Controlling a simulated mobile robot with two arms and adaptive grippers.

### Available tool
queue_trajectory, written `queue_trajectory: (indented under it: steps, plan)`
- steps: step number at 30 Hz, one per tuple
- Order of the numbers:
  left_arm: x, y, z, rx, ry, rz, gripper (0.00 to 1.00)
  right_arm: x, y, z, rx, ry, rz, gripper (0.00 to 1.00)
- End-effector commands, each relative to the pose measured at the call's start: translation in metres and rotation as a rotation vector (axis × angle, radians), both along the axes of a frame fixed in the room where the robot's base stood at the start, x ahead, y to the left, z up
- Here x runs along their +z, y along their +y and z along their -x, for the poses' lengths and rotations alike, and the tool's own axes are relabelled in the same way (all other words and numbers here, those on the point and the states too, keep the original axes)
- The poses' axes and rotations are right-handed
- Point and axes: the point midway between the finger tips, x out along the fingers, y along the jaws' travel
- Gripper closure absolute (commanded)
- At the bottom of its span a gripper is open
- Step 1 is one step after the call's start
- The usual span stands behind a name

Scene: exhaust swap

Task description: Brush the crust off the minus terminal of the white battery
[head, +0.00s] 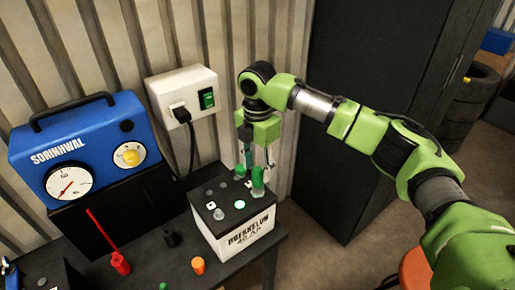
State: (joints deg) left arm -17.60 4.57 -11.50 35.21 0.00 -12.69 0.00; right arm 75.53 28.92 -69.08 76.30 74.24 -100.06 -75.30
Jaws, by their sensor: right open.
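The white battery (232,238) stands on the dark table, with a dark top and black lettering on its front. A grey terminal post (218,214) shows at its front left. A green upright piece (257,181) stands at its right back, and a smaller green piece is beside it. Small white marks lie near both posts, but I cannot read which is minus. I cannot make out crust or a brush for certain. My right gripper (257,161) points down over the back right of the battery. It is open, its fingertips just above or around the green piece; contact is unclear. My left gripper is not in view.
A blue gauge box (80,143) stands on a black block at the left. A white socket box (184,92) is on the wall. A red-handled rod (120,262), a black piece (171,239) and an orange cap (198,265) are on the table (150,262). A dark cabinet (350,75) stands at right.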

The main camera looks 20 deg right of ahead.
Motion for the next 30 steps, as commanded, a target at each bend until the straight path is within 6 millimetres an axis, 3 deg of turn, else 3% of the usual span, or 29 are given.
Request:
queue_trajectory:
  steps: [3,5,10,19,24,30]
  plan:
    - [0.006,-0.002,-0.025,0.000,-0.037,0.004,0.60,-0.017,0.000,0.000,0.000,0.002,0.001,0.58]
    - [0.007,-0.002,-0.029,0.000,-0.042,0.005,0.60,-0.024,0.000,0.000,0.000,0.001,0.000,0.58]
    - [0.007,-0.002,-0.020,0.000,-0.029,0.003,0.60,-0.035,0.000,0.000,0.001,0.000,0.000,0.58]
    - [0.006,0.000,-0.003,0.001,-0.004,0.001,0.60,-0.037,0.000,0.000,0.001,-0.001,0.000,0.58]
    - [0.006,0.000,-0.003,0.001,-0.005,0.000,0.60,-0.037,0.000,0.000,0.000,-0.001,0.000,0.99]
    - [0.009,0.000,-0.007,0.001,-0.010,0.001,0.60,-0.036,0.000,0.000,0.013,-0.001,-0.001,1.00]
